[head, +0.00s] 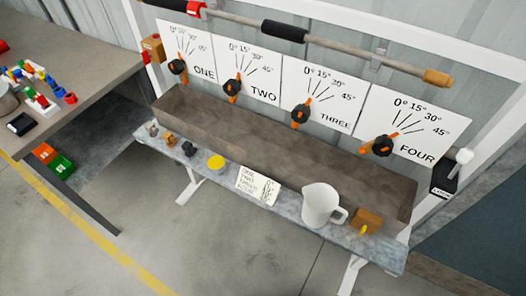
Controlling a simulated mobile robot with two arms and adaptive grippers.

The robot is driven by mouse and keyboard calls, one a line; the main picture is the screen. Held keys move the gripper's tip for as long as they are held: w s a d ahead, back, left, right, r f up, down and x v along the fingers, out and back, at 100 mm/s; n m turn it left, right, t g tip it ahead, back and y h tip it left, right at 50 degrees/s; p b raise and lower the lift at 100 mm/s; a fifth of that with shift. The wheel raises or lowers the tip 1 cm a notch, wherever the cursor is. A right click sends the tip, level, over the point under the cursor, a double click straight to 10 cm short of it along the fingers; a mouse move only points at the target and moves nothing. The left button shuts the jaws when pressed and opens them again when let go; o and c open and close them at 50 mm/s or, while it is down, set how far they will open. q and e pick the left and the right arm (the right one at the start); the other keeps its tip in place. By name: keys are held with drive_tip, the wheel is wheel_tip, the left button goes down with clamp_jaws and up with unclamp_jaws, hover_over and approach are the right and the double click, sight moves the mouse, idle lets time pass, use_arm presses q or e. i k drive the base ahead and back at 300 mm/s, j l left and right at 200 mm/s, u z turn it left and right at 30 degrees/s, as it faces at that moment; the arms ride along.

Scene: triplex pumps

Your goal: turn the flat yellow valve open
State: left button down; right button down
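A small yellow piece (364,231) sits at the front of a brown block (367,219) at the right end of the grey bench (290,198). It may be the flat yellow valve, but it is too small to tell its shape or whether it is open. A flat round yellow thing (215,162) also lies on the bench, left of the middle; I cannot tell whether it is a valve. Neither of my grippers is in view.
A white jug (321,205) stands left of the block. A paper card (257,185) lies mid-bench. A brown trough (285,145) runs behind, below dial cards with black and orange knobs (301,114). A cluttered table (75,105) stands left; the front floor (230,255) is clear.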

sight(364, 227)
drive_tip(key=z, duration=1.25)
